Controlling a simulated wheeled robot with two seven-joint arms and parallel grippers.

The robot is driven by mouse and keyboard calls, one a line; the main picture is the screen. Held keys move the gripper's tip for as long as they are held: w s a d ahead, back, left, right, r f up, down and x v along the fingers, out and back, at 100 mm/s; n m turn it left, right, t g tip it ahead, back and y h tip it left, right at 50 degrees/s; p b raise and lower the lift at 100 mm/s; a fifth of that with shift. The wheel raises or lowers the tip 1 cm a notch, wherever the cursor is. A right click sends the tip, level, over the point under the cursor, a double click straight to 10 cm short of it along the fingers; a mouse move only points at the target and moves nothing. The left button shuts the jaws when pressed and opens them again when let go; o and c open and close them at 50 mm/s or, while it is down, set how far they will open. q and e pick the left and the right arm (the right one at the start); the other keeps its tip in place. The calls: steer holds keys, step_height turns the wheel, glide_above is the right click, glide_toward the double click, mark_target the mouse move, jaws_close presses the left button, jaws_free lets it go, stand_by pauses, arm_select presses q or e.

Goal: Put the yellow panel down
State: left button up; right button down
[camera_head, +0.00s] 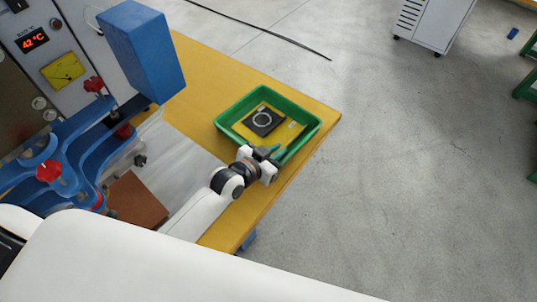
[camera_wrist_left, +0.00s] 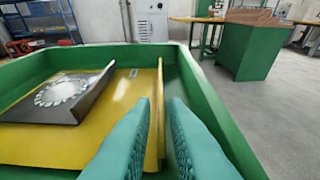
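The yellow panel (camera_head: 284,132) lies in a green tray (camera_head: 230,106), and it also shows in the left wrist view (camera_wrist_left: 110,143). A dark plate with a pale toothed ring (camera_wrist_left: 62,95) lies on top of it. My left gripper (camera_head: 277,152) is at the tray's near wall. In the left wrist view its teal fingers (camera_wrist_left: 160,108) point into the tray, one on each side of the panel's raised right edge. A gap shows between the fingers and that edge, so they look open. The panel looks flat in the tray. My right gripper is not in view.
The tray stands on a yellow table (camera_head: 205,62) near its right edge. A machine with blue clamps (camera_head: 95,140), red knobs and a blue block (camera_head: 143,48) stands on the left. A brown plate (camera_head: 137,200) lies near it. Grey floor is open on the right.

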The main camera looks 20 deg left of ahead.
arm_select(q)
steer(key=v, duration=1.2)
steer(key=shift+s+a+p, duration=0.1)
steer(key=shift+s+p, duration=0.05)
steer(key=shift+p, duration=0.15)
